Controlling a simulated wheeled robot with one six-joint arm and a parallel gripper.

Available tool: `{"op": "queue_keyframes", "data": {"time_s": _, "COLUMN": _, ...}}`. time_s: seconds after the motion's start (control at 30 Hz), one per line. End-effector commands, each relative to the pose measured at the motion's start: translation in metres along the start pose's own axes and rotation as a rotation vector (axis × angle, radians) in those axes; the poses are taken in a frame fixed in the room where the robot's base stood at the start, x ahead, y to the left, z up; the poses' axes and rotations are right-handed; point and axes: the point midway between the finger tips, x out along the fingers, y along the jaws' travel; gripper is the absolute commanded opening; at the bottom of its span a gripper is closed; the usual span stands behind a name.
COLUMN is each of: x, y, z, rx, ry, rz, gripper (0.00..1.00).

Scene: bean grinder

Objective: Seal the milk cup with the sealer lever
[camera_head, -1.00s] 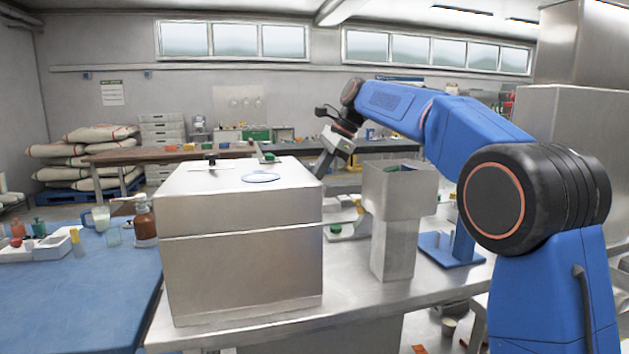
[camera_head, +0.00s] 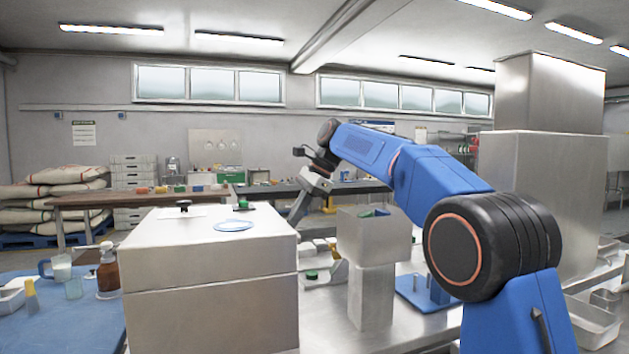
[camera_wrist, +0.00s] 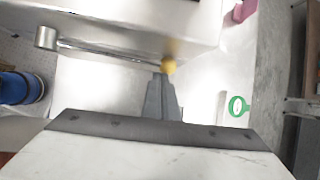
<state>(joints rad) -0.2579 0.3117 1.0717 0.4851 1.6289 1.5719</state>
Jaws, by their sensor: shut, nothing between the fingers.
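In the wrist view a thin metal lever with a yellow ball end (camera_wrist: 168,66) runs from a grey cylinder (camera_wrist: 45,38) along the side of a steel box (camera_wrist: 130,18). My gripper (camera_wrist: 161,77) is shut and empty, its tips right by the yellow ball; I cannot tell whether they touch. In the head view my gripper (camera_head: 294,218) is low behind the right edge of the large steel box (camera_head: 210,265), its tips hidden. The lever is not visible there. A clear mug with white contents (camera_head: 60,267) stands on the blue table at left; I cannot tell if it is the milk cup.
A steel hopper-like block (camera_head: 372,240) stands right of the large box. A brown bottle (camera_head: 108,272) is left of the box. A green ring (camera_wrist: 238,106) lies on the surface right of my gripper in the wrist view.

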Motion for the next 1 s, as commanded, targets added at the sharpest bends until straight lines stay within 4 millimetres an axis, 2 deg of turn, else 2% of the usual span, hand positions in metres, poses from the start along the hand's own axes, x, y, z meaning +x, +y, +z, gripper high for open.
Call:
{"op": "queue_keyframes", "data": {"time_s": 0.03, "x": -0.013, "y": 0.000, "z": 0.000, "rx": -0.001, "ry": 0.000, "rz": -0.008, "gripper": 0.00}}
{"op": "queue_keyframes", "data": {"time_s": 0.3, "x": -0.072, "y": 0.002, "z": 0.002, "rx": -0.005, "ry": 0.000, "rz": -0.024, "gripper": 0.00}}
{"op": "queue_keyframes", "data": {"time_s": 0.6, "x": -0.126, "y": 0.004, "z": 0.003, "rx": -0.009, "ry": -0.002, "rz": -0.032, "gripper": 0.00}}
{"op": "queue_keyframes", "data": {"time_s": 0.8, "x": -0.146, "y": 0.005, "z": 0.004, "rx": -0.009, "ry": -0.002, "rz": -0.034, "gripper": 0.00}}
{"op": "queue_keyframes", "data": {"time_s": 1.0, "x": -0.153, "y": 0.006, "z": 0.004, "rx": -0.010, "ry": -0.002, "rz": -0.034, "gripper": 0.00}}
